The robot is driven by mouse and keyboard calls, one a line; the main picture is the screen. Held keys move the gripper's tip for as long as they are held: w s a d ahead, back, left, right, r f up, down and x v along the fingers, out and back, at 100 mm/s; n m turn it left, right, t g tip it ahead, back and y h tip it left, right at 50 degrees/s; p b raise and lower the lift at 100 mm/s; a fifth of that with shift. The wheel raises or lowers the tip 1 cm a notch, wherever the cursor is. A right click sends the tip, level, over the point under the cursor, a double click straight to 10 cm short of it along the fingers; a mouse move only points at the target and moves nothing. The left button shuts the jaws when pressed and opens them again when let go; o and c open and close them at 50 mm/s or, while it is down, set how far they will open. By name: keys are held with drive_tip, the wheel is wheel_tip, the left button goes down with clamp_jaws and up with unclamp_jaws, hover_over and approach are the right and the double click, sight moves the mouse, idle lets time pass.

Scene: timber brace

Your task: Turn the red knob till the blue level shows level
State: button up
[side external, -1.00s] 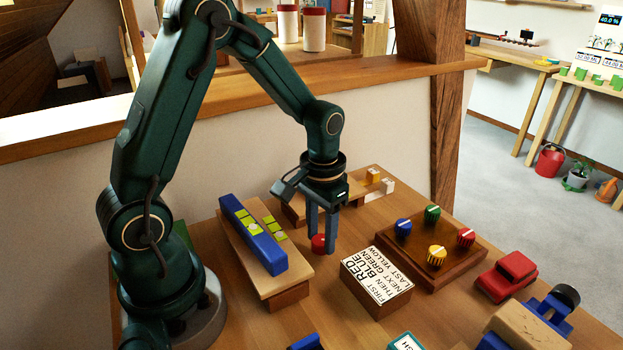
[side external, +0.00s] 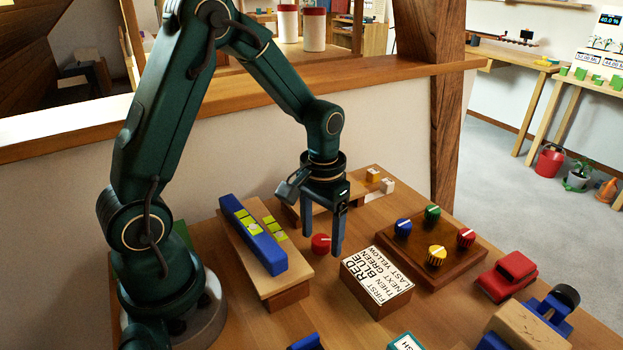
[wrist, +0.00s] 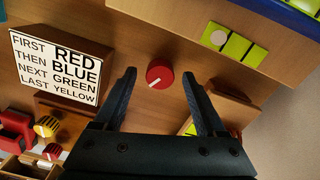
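The red knob (side external: 320,243) has a white pointer line and stands on the table beside a wooden beam; it also shows in the wrist view (wrist: 159,73). My gripper (side external: 322,246) is open, with one blue finger on each side of the knob; gaps show between fingers and knob in the wrist view (wrist: 158,80). The blue level (side external: 262,247) lies along the beam, its lime window facing up; its edge shows in the wrist view (wrist: 292,16). The pale round bubble (wrist: 218,37) sits at one end of the window, off its middle.
A sign block (side external: 378,280) stands close to the right of my gripper. Beyond it is a wooden board (side external: 452,270) with blue, green, yellow and red knobs. A red toy car (side external: 507,277) stands farther right.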

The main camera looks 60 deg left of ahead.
sight(322, 240)
drive_tip(key=shift+r, duration=2.55)
drive_tip(key=s+d+r+m+t, duration=0.3)
drive_tip(key=s+d+r+t, duration=0.2)
drive_tip(key=s+r, duration=0.3)
drive_tip(key=shift+s+r+t, duration=0.3)
drive_tip(key=shift+s+r, duration=0.1)
drive_tip(key=shift+s, duration=0.7)
